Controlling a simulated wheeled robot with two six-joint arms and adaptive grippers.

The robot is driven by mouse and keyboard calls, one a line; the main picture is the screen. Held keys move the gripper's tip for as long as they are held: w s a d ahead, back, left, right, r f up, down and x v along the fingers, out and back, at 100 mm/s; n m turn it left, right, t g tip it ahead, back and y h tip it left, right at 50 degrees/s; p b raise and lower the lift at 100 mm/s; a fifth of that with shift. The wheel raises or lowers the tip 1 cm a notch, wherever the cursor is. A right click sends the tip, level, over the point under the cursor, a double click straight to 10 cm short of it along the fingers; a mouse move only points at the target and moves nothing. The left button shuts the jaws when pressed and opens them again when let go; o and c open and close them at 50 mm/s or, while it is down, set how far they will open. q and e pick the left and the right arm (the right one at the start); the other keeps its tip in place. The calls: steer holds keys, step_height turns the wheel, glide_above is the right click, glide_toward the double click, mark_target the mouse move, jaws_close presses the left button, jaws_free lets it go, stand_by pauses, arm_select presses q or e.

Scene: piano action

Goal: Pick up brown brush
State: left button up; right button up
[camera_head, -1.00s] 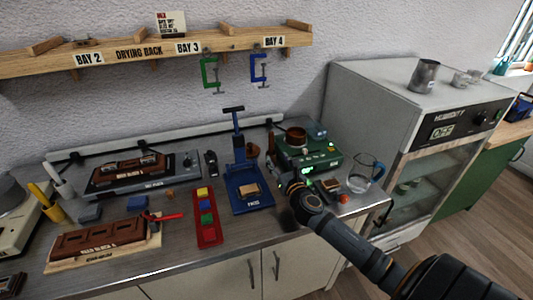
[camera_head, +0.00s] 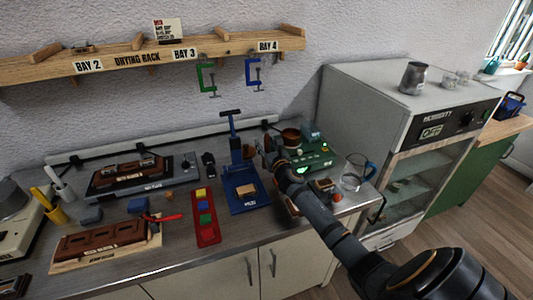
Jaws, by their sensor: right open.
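I cannot make out the brown brush with certainty; it may be hidden behind my right gripper. My right gripper (camera_head: 268,154) is open, at the left front of the green machine (camera_head: 312,160) and just right of the blue press (camera_head: 241,185). Nothing shows held in it. A brown pot (camera_head: 291,137) sits on top of the green machine, behind and right of the gripper. My right forearm covers part of the counter in front of the machine. My left gripper is not in view.
A glass jug (camera_head: 355,174) stands right of the machine, near the humidity cabinet (camera_head: 395,115). A red tray (camera_head: 205,217) with coloured blocks lies left of the press. A brown mould block (camera_head: 100,239) lies at the left front. A wooden drying rack (camera_head: 140,55) hangs above.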

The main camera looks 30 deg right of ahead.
steer(key=shift+s+r, duration=0.1)
steer(key=shift+s, duration=0.05)
steer(key=shift+c, duration=1.6)
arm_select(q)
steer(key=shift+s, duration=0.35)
arm_select(e)
jaws_close()
step_height(320, 180, up, 10)
steer(key=p, duration=0.5)
steer(key=shift+f, duration=0.2)
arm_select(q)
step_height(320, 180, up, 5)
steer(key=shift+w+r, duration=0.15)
arm_select(e)
steer(key=shift+r, duration=0.15)
